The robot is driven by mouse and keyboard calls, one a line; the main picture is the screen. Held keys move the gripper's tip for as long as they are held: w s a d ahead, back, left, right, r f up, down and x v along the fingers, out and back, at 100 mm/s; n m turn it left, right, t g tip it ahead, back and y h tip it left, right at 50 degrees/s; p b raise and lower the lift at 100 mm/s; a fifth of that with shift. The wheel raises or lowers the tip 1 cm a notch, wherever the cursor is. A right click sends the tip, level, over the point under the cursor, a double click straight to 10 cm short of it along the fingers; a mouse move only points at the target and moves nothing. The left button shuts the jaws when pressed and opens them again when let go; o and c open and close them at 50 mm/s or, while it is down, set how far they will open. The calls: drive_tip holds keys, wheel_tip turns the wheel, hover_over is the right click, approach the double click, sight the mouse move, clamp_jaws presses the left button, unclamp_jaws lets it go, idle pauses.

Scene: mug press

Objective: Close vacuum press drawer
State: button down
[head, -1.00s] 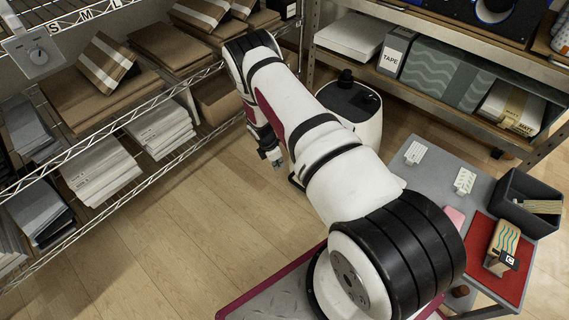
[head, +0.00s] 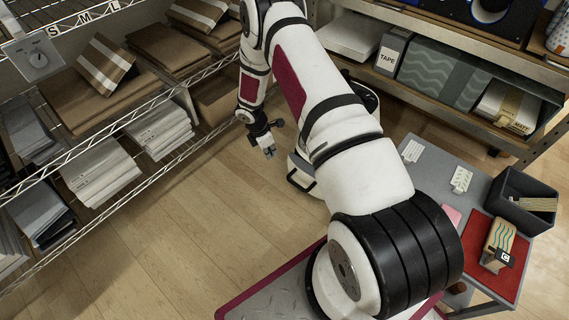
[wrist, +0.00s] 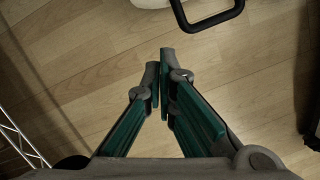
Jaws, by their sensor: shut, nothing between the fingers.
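The white press with a black top shows only in part in the head view, mostly hidden behind my arm. A white drawer front (head: 299,166) with a black loop handle (head: 303,184) shows low beside my arm, near the floor. How far the drawer stands out I cannot tell. The handle (wrist: 212,18) also shows at the top of the wrist view, with a bit of white next to it. My gripper (head: 269,151) is shut and empty, pointing down, left of the handle and apart from it. Its green fingers (wrist: 160,62) meet over bare floor in the wrist view.
A wire shelf (head: 107,168) with envelopes and boxes stands at left. Another shelf (head: 450,110) with a tape box stands behind. A grey table (head: 437,172) with a red mat, mug box and dark bin is at right. The wooden floor (head: 215,220) at centre left is clear.

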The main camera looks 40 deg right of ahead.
sight(292, 162)
drive_tip(key=d+f+b, duration=0.6)
drive_tip(key=f, duration=0.4)
drive_tip(key=shift+s+d, duration=0.15)
drive_tip(key=shift+s, duration=0.25)
drive_tip(key=shift+w+d, duration=0.15)
drive_tip(key=shift+d, duration=0.5)
drive_tip(key=shift+w+d, duration=0.15)
drive_tip(key=shift+d, duration=0.5)
